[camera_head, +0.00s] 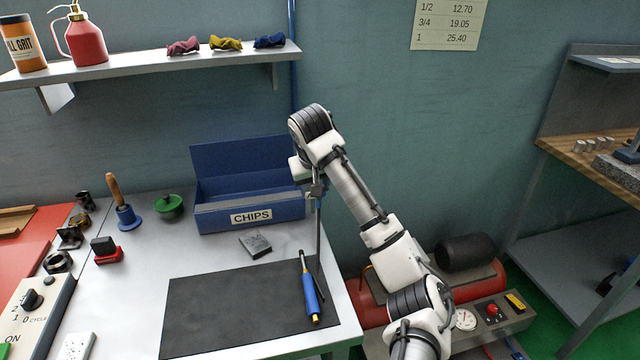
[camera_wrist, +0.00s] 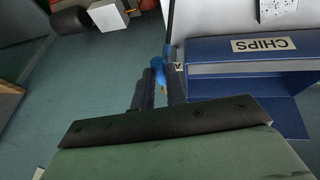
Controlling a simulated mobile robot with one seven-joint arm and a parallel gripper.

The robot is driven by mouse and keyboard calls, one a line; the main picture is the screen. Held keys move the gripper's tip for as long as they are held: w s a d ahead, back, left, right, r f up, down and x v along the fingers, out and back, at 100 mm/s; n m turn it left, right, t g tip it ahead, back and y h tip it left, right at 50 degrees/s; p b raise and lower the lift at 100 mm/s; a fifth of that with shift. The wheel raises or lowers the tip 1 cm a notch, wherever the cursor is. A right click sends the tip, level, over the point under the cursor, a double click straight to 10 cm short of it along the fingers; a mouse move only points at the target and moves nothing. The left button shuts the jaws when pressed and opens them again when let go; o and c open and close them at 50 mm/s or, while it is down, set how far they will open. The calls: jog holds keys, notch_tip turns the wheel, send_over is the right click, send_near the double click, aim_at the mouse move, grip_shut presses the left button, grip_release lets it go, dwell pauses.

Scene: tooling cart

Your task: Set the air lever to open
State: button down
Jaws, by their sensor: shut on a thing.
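My gripper (camera_head: 316,190) is beside the right end of the blue chips box, in front of the wall. In the wrist view, my gripper's two dark fingers (camera_wrist: 161,80) are close together. A small blue part with a yellow bit (camera_wrist: 158,66) shows between them, which I take for the air lever; my fingers are shut on it. They hide most of it, so its angle cannot be read. A thin dark rod (camera_head: 319,235) runs down from my gripper toward the bench.
The open chips box (camera_head: 215,218) stands just left of my gripper. A blue-handled tool (camera_head: 309,292) lies on the dark mat (camera_head: 220,305). A shelf (camera_head: 130,67) hangs above left. A red tank (camera_head: 365,300) with a gauge panel stands right of the bench.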

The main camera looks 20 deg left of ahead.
jog(key=c, duration=1.4)
grip_release()
jog(key=shift+r, duration=0.1)
jog(key=v, duration=1.3)
jog(key=shift+s+r+b, duration=0.2)
jog(key=shift+r+b, duration=0.05)
jog(key=shift+b, duration=0.15)
